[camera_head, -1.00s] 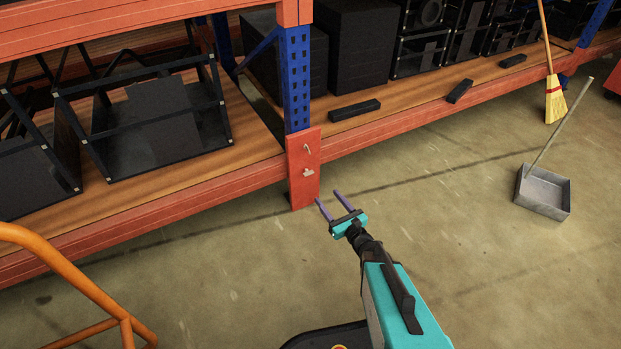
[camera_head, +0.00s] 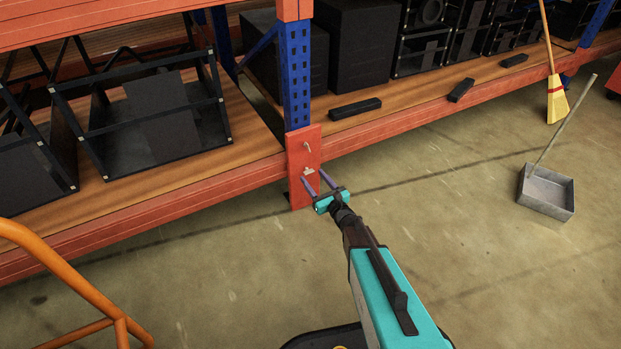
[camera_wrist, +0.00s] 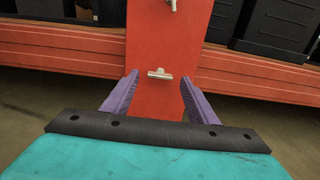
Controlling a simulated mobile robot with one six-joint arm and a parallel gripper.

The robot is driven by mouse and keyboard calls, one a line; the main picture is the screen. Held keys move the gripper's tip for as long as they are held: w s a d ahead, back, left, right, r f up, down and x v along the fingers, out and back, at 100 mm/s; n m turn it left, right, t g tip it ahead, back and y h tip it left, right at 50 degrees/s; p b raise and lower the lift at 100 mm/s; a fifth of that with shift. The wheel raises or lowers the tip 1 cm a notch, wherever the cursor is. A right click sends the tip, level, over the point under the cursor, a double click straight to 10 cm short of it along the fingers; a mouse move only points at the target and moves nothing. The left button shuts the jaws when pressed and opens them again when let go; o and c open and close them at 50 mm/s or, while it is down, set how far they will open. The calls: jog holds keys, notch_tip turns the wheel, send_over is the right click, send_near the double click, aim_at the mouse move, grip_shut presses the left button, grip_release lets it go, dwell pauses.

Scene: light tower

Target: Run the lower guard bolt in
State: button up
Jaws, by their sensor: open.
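The red-orange guard plate (camera_head: 303,150) covers the foot of the blue rack post. The lower guard bolt (camera_wrist: 159,74) is a small silver piece with a crosswise bar, sticking out of the plate; it also shows in the head view (camera_head: 309,171). The upper bolt (camera_head: 307,146) sits above it, and its lower end shows at the top of the wrist view (camera_wrist: 172,4). My gripper (camera_head: 317,182) is open and empty in front of the plate. In the wrist view its purple fingers (camera_wrist: 155,94) stand either side of the lower bolt's line, apart from the bolt, which appears beyond the tips.
The rack's orange beam (camera_head: 200,198) runs along both sides of the plate, with black crates on the shelf above. An orange tubular frame (camera_head: 75,280) stands at lower left. A dustpan (camera_head: 546,190) and a broom (camera_head: 557,100) are at right. The floor between is clear.

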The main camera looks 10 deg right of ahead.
aim_at(308, 171)
jog(key=shift+x, duration=1.15)
jog(key=c, duration=1)
jog(key=shift+a, duration=0.25)
jog(key=shift+c, duration=0.3)
jog(key=shift+d, duration=0.15)
